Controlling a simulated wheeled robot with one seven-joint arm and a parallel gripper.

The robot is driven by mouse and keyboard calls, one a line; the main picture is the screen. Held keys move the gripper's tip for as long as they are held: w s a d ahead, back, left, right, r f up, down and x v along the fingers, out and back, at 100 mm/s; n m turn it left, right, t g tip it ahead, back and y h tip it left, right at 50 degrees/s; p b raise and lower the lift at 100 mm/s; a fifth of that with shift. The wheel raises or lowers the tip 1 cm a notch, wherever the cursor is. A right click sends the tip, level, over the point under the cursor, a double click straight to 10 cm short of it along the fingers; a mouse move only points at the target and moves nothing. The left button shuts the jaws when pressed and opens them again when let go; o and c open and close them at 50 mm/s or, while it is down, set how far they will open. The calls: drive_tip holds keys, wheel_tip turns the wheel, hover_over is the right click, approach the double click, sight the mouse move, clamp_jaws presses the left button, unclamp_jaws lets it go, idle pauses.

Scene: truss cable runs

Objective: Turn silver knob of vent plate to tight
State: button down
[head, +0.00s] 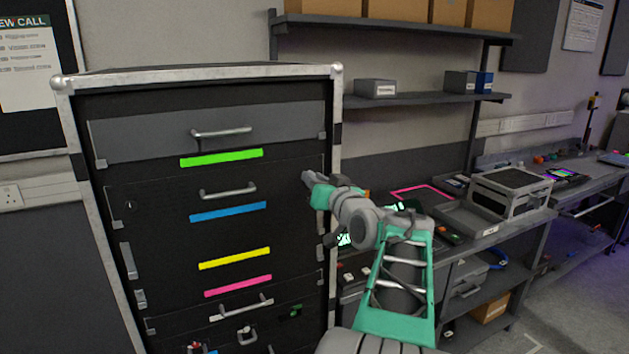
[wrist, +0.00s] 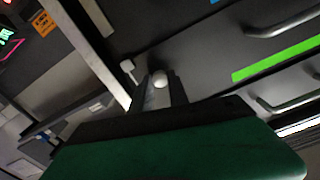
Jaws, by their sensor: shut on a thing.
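My gripper (head: 308,178) is at the right side of the black rack's front, level with the space between the green and blue strips. In the wrist view my gripper (wrist: 159,92) has its two dark fingers shut on a small, pale silver knob (wrist: 159,80) with a rounded end. The knob is hidden behind the fingers in the head view. A second small pale knob or latch (wrist: 127,66) stands just left of the fingers in the wrist view, apart from them. I cannot tell the vent plate's outline from the other dark panels, or how tight the knob is.
The black rack (head: 335,100) has a silver frame, several bar handles, and green (head: 221,158), blue (head: 228,212), yellow and pink strips. A workbench with a grey box (head: 510,190) and trays stands to the right, close to my arm. A shelf (head: 400,98) hangs above it.

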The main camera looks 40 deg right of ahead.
drive_tip(key=shift+m, duration=0.3)
drive_tip(key=shift+m+p, duration=1.75)
drive_tip(key=shift+m, duration=6.95)
drive_tip(key=c, duration=1.3)
unclamp_jaws()
drive_tip(key=shift+o, duration=0.2)
